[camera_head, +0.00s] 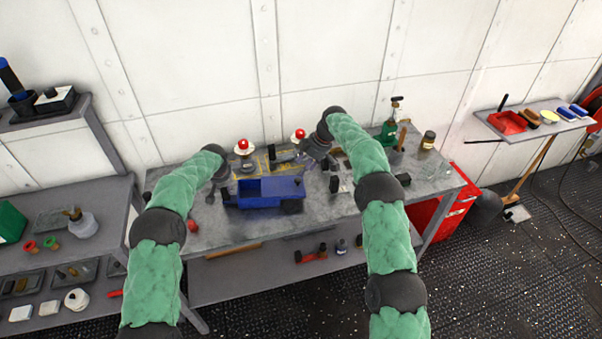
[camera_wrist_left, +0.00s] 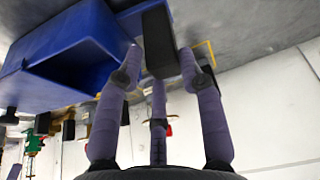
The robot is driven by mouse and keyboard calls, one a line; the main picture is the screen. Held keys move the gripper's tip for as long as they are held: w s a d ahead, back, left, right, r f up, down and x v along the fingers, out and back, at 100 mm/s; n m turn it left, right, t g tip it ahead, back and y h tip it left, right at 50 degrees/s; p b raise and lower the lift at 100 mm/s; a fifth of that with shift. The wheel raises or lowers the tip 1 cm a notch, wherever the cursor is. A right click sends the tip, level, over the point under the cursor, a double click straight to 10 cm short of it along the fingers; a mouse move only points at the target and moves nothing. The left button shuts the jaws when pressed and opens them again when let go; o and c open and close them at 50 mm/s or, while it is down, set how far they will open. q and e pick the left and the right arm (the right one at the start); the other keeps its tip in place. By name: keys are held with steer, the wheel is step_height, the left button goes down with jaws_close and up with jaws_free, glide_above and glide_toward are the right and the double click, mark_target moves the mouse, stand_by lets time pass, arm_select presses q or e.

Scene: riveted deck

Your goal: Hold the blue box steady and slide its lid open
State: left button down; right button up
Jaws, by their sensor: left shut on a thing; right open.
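The blue box (camera_head: 262,201) stands on the grey workbench in the head view. Its blue lid (camera_head: 284,186) covers the right part of the top, and a hollow shows at the left part. In the left wrist view the box (camera_wrist_left: 85,35) fills the upper left with its hollow interior in sight. My left gripper (camera_head: 224,191) is at the box's left end. In the wrist view its fingers (camera_wrist_left: 160,66) are shut on a dark block (camera_wrist_left: 157,38) beside the box. My right gripper (camera_head: 328,164) is open, above the bench to the right of the box; its fingertips are hard to make out.
Two red-topped items (camera_head: 243,146) (camera_head: 299,135) stand behind the box. A green bottle (camera_head: 388,133) and a jar (camera_head: 428,140) stand at the bench's right. A small red object (camera_head: 193,226) lies at the front left. The bench (camera_head: 225,235) is bare in front of the box.

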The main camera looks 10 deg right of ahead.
steer(key=shift+v, duration=2.75)
arm_select(q)
steer(key=c, duration=0.7)
jaws_free()
steer(key=shift+r, duration=0.1)
